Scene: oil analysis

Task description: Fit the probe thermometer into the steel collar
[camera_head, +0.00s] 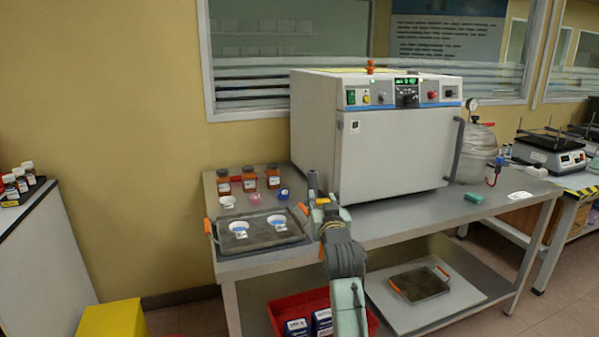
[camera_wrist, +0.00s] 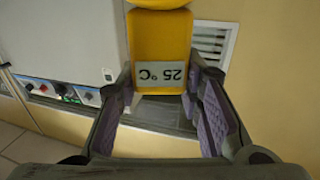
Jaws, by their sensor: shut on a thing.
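The probe thermometer (camera_wrist: 163,42) has a yellow body with a grey label reading "25 °C", upside down in the wrist view. My gripper (camera_wrist: 161,80) has its two purple-padded fingers on either side of this body and is shut on it. The thermometer's probe end is not visible. I cannot pick out the steel collar with certainty in either view.
The white oven (camera_head: 390,150) fills the middle of the steel bench (camera_head: 400,228), with a small orange-red fitting (camera_head: 370,66) on top. A tray (camera_head: 258,242) with two white dishes lies left. Several brown bottles (camera_head: 249,178) stand behind it. A glass vessel (camera_head: 478,150) stands right.

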